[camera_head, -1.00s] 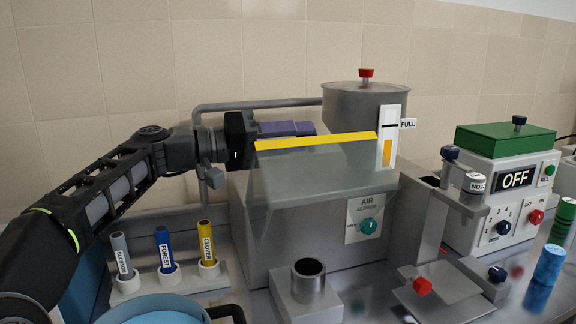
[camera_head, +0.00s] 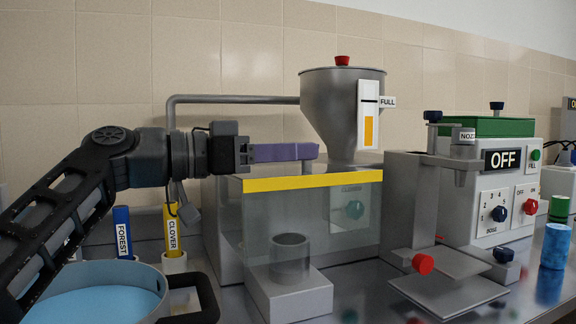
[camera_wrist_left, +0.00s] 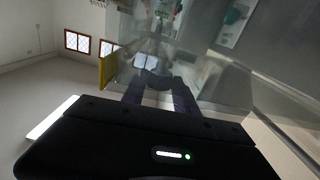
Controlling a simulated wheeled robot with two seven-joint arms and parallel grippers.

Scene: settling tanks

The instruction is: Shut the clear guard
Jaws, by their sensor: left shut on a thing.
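The clear guard (camera_head: 335,222) is a see-through panel with a yellow strip (camera_head: 318,180) along its top edge. In the left wrist view the fingers (camera_wrist_left: 158,88) lie beside the yellow strip (camera_wrist_left: 108,67) and the clear panel. My right gripper is out of view.
A grey hopper (camera_head: 341,95) stands behind. A nozzle column (camera_head: 426,205) and a control box reading OFF (camera_head: 505,160) stand at right. A blue-filled pan (camera_head: 95,290) and labelled tubes (camera_head: 171,232) are at front left.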

